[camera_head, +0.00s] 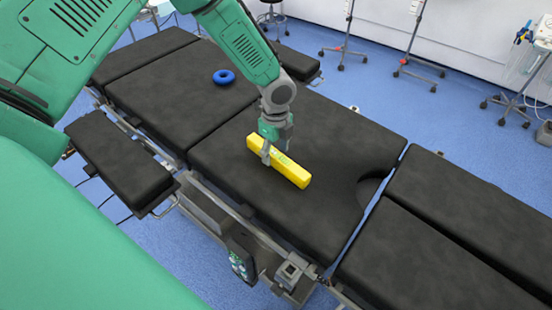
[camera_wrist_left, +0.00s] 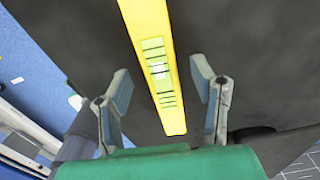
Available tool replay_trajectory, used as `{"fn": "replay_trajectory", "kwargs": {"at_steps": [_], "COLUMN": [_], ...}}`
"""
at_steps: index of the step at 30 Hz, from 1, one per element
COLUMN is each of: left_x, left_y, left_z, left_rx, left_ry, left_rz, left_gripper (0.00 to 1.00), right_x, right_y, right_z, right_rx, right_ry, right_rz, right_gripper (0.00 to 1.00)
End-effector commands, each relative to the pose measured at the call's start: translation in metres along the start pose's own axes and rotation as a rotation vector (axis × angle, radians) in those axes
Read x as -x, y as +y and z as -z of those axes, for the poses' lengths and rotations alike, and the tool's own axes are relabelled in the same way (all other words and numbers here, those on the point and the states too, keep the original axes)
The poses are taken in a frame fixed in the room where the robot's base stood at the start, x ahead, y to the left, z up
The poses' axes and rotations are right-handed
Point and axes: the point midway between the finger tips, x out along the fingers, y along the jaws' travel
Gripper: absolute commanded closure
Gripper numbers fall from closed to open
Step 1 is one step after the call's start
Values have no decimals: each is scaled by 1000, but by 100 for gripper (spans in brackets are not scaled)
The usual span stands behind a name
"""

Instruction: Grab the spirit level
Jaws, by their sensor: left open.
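The yellow spirit level (camera_head: 290,171) lies on the black operating table (camera_head: 230,172). My left gripper (camera_head: 274,150) is over the level from above, near its middle. In the left wrist view the level (camera_wrist_left: 150,40) runs between the two open fingers (camera_wrist_left: 162,88), with a gap on each side. Its green vial window faces the camera. In the head view the near finger hides a small part of the level. My right gripper is not in view.
A blue ring (camera_head: 224,77) lies farther back on the table. A padded armrest (camera_head: 118,160) juts out at the left. A round cutout (camera_head: 371,190) is in the table edge to the right. The padding around the level is clear.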

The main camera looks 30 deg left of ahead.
Motion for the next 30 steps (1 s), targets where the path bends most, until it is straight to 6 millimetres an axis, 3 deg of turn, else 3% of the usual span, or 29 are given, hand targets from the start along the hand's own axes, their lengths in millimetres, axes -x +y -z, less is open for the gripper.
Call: {"fn": "replay_trajectory", "kwargs": {"at_steps": [4,12,16,17,26,30], "left_x": [-16,-20,-20,-20,-19,-3], "left_y": [-1,-1,-1,-1,-1,-2], "left_z": [2,0,0,0,0,-1], "left_rx": [-1,0,0,0,0,1], "left_ry": [-2,0,0,0,0,-1], "left_rz": [1,4,3,3,3,5], "left_gripper": [48,48,94,100,100,100], "right_x": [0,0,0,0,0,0], "right_y": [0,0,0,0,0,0], "right_z": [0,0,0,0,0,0], "right_rx": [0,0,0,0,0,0], "right_ry": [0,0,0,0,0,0], "right_rz": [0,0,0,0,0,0], "right_gripper": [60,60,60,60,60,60]}}
